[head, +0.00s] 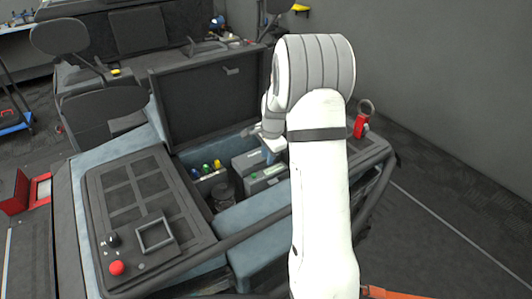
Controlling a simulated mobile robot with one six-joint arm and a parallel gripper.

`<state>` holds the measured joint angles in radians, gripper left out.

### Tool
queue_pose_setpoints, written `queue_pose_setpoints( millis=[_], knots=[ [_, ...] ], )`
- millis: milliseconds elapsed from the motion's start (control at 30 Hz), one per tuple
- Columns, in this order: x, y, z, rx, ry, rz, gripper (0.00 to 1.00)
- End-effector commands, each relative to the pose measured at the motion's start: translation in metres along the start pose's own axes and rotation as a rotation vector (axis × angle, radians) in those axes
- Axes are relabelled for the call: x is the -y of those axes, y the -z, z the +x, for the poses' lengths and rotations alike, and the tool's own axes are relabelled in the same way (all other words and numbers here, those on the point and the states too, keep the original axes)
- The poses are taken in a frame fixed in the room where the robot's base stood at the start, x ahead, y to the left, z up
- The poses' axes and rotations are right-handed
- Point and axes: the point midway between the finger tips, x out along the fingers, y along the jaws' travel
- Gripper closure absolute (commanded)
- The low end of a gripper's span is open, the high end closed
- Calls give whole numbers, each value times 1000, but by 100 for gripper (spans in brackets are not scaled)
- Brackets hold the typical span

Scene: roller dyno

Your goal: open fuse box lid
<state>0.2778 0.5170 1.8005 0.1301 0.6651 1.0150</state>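An open compartment in the blue-and-black vehicle body (250,228) holds grey boxes (262,178) with small green marks. One of them may be the fuse box, but I cannot tell which, nor whether its lid is shut. My white arm rises in front of the compartment and hides its right part. My gripper (270,155) shows only partly, left of the arm, pointing down over or at the grey boxes. Its fingers are too small and too hidden to tell whether they are open or touch anything.
A large dark panel (210,100) stands raised behind the compartment. Bottles with blue, green and yellow caps (206,168) stand at the compartment's left. A panel with a red button (117,268) lies front left. A red latch-like part (360,124) is right of my arm.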

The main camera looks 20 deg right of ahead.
Motion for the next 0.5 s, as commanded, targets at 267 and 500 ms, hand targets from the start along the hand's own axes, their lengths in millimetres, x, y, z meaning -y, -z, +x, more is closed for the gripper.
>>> queue_pose_setpoints(
  millis=[267,500],
  knots=[
    [0,0,0,0,0,0,100],
    [-1,1,0,0,-1,1,100]
  ],
)
